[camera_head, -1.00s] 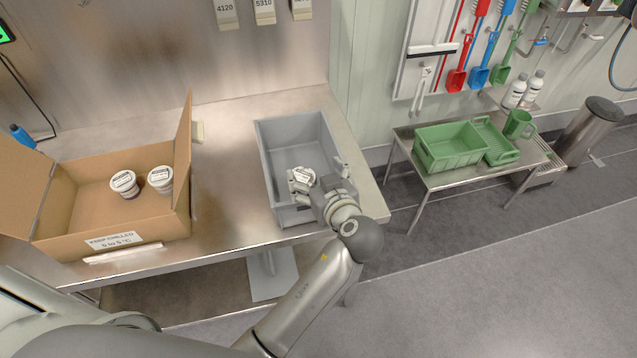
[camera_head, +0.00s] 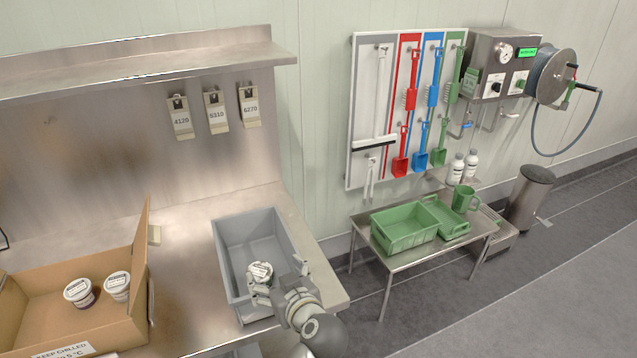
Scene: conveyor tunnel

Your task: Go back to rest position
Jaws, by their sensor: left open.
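My left gripper (camera_head: 279,277) is open at the right front part of the grey tote (camera_head: 227,262), its fingers spread. A white-lidded cup (camera_head: 261,270) is in the tote, right by the left finger. I cannot tell whether the finger touches it. Two similar cups, one (camera_head: 79,292) and another (camera_head: 117,286), stand in the open cardboard box (camera_head: 141,275) at the lower left. The box carries a "keep chilled" label. My right gripper is out of view.
At the right, a low table (camera_head: 398,262) holds a green crate (camera_head: 403,230), a green tray and a green mug (camera_head: 462,198). Coloured tools hang on a wall board (camera_head: 360,115).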

